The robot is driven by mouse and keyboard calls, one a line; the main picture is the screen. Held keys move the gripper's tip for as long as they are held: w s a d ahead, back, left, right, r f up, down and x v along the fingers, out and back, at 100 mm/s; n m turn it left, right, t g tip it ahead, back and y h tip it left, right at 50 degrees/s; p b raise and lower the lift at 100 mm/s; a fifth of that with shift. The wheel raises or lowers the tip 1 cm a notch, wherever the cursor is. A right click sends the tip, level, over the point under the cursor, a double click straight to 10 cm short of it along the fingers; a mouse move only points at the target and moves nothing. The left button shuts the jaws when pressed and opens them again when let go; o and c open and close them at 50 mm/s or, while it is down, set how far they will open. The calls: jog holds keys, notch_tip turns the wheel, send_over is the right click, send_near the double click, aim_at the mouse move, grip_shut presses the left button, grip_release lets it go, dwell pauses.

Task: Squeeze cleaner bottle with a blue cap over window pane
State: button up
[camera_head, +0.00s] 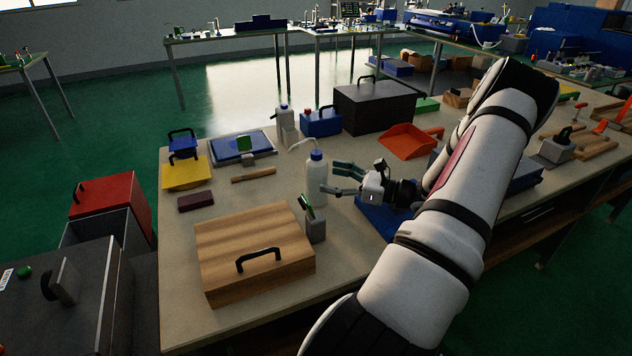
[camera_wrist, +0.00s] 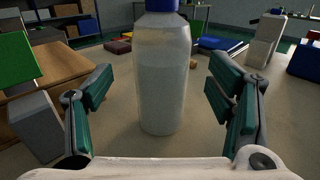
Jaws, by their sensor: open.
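The cleaner bottle (camera_head: 316,184) is translucent white with a blue cap and stands upright on the bench. A pale bent spout shows by its cap in the head view. My gripper (camera_head: 338,176) is open at the bottle's right side. In the wrist view the bottle (camera_wrist: 162,80) stands upright between the spread green-padded fingers, with a gap on each side, and its cap is cut off at the top.
A wooden box (camera_head: 222,266) with a black handle and a small grey holder (camera_head: 315,228) stand close in front of the bottle. A white bottle (camera_head: 284,124), blue caddy (camera_head: 322,124) and black case (camera_head: 375,109) stand behind.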

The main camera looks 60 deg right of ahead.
aim_at(316, 174)
jog(key=x, duration=0.5)
jog(key=shift+w+f, duration=0.15)
jog(key=c, duration=1.5)
jog(key=shift+c, duration=0.2)
